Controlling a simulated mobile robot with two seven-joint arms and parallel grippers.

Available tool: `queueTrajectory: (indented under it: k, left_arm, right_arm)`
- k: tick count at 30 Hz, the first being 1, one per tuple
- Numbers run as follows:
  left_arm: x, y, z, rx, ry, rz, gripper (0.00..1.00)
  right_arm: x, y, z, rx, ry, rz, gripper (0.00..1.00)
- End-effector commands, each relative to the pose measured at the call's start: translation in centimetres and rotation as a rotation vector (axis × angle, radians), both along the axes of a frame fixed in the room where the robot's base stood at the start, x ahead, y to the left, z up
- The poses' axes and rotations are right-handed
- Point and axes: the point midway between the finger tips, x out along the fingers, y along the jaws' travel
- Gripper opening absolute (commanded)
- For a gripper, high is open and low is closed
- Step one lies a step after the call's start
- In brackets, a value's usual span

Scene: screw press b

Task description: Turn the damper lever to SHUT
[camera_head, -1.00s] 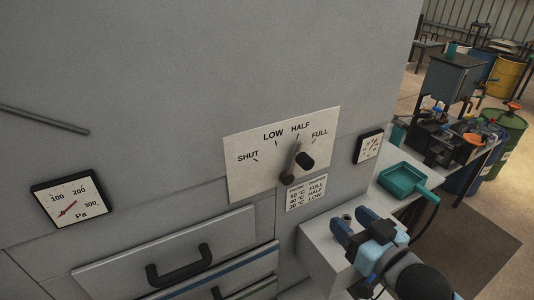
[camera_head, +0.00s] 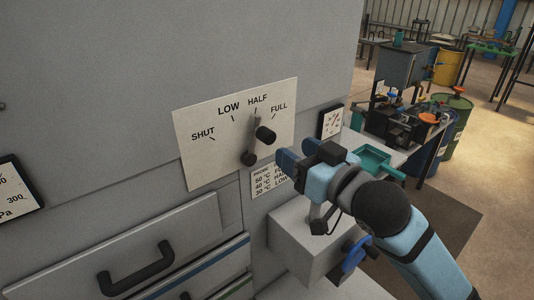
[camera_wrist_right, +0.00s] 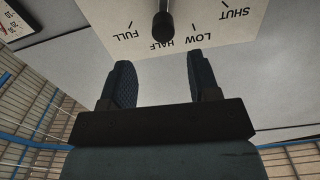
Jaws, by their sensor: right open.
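The damper lever (camera_head: 257,118) is a slim grey bar on a white dial plate (camera_head: 200,165) marked SHUT, LOW, HALF and FULL. It turns on a dark hub at the lower end and points at HALF. Its black knob (camera_head: 265,135) sticks out from the plate. My right gripper (camera_head: 284,152) is open and empty, just right of and below the knob. In the right wrist view the open fingers (camera_wrist_right: 162,78) point toward the plate, and the black knob (camera_wrist_right: 163,26) lies ahead of the gap, apart from both fingers. My left gripper is not in view.
A gauge (camera_head: 331,122) sits right of the plate, above a small printed card (camera_head: 263,184). A drawer with a black handle (camera_head: 137,270) is below left. A grey box (camera_head: 300,245) and a green scoop (camera_head: 375,160) are below and right of the plate.

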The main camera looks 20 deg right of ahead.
Motion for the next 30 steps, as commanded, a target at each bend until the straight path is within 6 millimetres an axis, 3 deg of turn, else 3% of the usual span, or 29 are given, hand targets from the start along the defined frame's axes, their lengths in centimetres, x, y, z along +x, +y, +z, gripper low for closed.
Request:
queueTrajectory:
  k: [1,9,15,21,30]
  left_arm:
    - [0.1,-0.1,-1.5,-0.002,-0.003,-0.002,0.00]
    - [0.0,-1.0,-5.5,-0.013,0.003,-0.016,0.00]
    - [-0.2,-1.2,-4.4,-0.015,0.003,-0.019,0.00]
    - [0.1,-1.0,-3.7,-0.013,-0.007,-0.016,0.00]
    - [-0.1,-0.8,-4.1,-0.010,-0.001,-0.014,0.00]
  right_arm:
    - [0.1,0.1,-0.7,0.000,-0.005,0.002,0.56]
    - [0.2,0.5,-0.7,-0.011,-0.006,0.009,0.56]
    - [4.2,1.9,0.2,-0.010,0.001,0.008,0.56]
    - [6.9,2.9,0.1,-0.011,0.001,0.007,0.56]
    - [8.0,3.3,0.0,-0.012,0.001,0.008,0.56]
